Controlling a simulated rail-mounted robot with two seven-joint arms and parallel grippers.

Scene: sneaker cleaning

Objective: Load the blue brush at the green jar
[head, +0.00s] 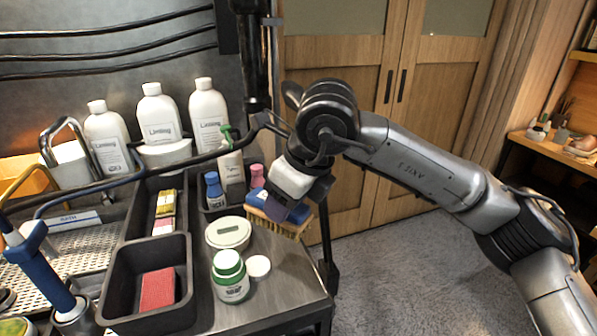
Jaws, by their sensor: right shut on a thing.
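My right gripper (287,196) is shut on the blue brush (268,208), which has a blue back and tan bristles facing down. It holds the brush above the right edge of the bench, behind and to the right of the green jar. The green jar (231,281) stands upright at the front right of the bench, white with a green top and green label. The brush is apart from the jar. Part of the brush is hidden by the gripper. My left gripper is not in view.
A small white disc (258,266) lies right of the jar, and a round pale tin (228,233) is behind it. A black bin (120,300) with a red block (157,289) stands left. Several white bottles (209,115) stand at the back. Floor is clear right of the bench.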

